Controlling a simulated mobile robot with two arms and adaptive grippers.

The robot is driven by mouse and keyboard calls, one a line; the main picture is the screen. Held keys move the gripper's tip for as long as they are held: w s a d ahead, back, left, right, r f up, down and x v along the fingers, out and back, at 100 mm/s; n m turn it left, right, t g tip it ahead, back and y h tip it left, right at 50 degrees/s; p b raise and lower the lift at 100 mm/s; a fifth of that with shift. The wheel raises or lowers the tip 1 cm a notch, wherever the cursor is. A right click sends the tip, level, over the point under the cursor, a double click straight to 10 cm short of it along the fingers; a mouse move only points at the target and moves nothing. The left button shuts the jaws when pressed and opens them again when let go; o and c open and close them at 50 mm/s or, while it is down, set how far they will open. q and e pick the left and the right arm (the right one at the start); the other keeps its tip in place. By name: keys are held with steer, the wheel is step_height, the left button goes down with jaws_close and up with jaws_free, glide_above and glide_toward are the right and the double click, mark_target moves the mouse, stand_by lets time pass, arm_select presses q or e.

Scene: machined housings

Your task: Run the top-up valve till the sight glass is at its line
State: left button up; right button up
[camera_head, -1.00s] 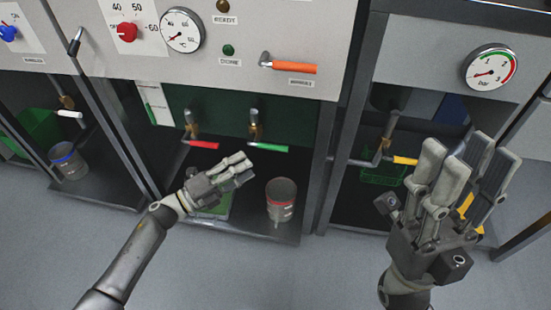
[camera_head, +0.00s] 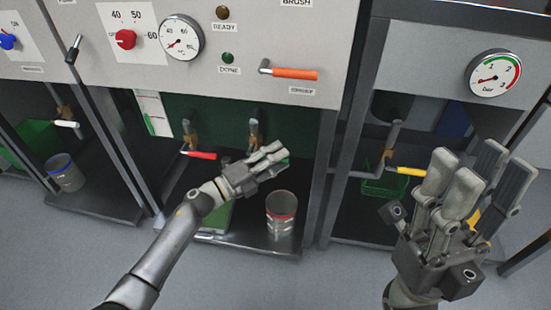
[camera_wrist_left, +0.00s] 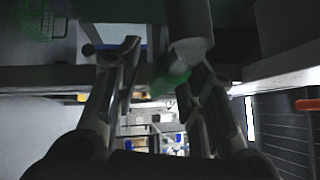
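The sight glass (camera_head: 151,113) is a narrow white strip with a green column, at the left of the recess in the middle cabinet. A valve with a red handle (camera_head: 202,155) and a valve with a green handle hang in that recess. My left gripper (camera_head: 270,158) is at the green handle and covers most of it. In the left wrist view the green handle (camera_wrist_left: 168,82) lies between the spread fingers, with no clear grip on it. My right gripper (camera_head: 480,180) is open and empty before the right cabinet. No valve label is readable.
A metal can with a red band (camera_head: 281,212) stands on the middle shelf below the gripper. An orange lever (camera_head: 293,73), a dial gauge (camera_head: 180,38) and a red knob (camera_head: 125,39) are on the panel above. A yellow-handled valve (camera_head: 408,171) is at right.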

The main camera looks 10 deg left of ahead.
arm_select(q)
steer(key=shift+c, duration=0.4)
jaws_close()
